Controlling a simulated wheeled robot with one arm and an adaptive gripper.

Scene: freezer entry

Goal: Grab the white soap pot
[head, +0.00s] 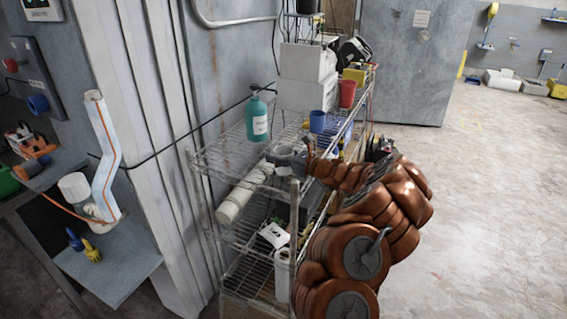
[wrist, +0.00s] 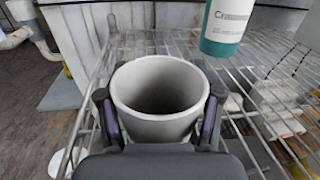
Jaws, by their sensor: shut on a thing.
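The white soap pot (wrist: 160,97) is an open, round, pale cup. In the wrist view it sits between the two fingers of my gripper (wrist: 158,118), which press on its left and right sides. Its mouth faces up and its inside looks empty. In the head view the pot (head: 281,154) shows small and pale at the wire rack's upper shelf, with my gripper (head: 297,158) at it, partly hidden. I cannot tell whether its base touches the shelf.
A teal pump bottle (head: 257,118) stands on the wire rack (head: 228,152) behind the pot. A blue cup (head: 317,121), a red cup (head: 347,93) and white boxes (head: 307,78) stand farther back. A white roll (head: 243,197) lies below. Open floor (head: 480,190) is at right.

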